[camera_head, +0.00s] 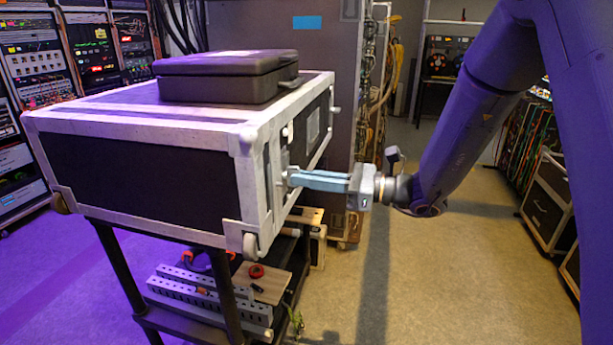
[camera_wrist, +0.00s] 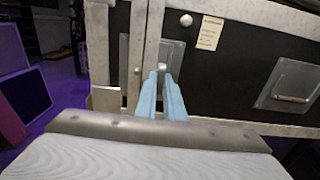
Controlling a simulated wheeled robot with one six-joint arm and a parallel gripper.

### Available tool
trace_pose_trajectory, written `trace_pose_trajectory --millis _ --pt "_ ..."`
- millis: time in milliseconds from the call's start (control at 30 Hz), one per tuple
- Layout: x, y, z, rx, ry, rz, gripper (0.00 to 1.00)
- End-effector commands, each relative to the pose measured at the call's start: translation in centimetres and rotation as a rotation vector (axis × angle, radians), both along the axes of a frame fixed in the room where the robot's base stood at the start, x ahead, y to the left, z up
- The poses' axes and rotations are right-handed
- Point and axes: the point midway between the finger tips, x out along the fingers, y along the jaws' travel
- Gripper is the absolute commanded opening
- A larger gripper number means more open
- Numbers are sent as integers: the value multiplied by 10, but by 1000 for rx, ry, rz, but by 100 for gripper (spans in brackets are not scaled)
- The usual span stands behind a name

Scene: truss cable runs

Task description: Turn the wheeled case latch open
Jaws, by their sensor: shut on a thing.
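The wheeled case (camera_head: 140,158) is a large black box with silver metal edges, on top of a black cart. Its right side, which carries the latch, faces my arm. In the wrist view the latch (camera_wrist: 162,66) is a small pale metal piece on a square metal plate. My gripper (camera_head: 291,180) reaches in from the right, with its light-blue fingers level against that side. In the wrist view the fingertips (camera_wrist: 162,75) close around the latch, which they partly hide. I cannot tell how far the latch is turned.
A smaller black case (camera_head: 225,76) lies on top of the wheeled case. The cart (camera_head: 110,255) below holds perforated metal bars (camera_head: 210,300) and an orange-red ring. Equipment racks (camera_head: 85,45) stand left and behind. Open floor (camera_head: 440,290) lies at right.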

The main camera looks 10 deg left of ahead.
Motion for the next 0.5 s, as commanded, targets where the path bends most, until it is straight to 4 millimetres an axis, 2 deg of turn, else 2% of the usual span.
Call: trace_pose_trajectory --millis 467,500 --pt "0 0 -1 0 16 0 0" --pt "0 0 -1 0 16 0 12"
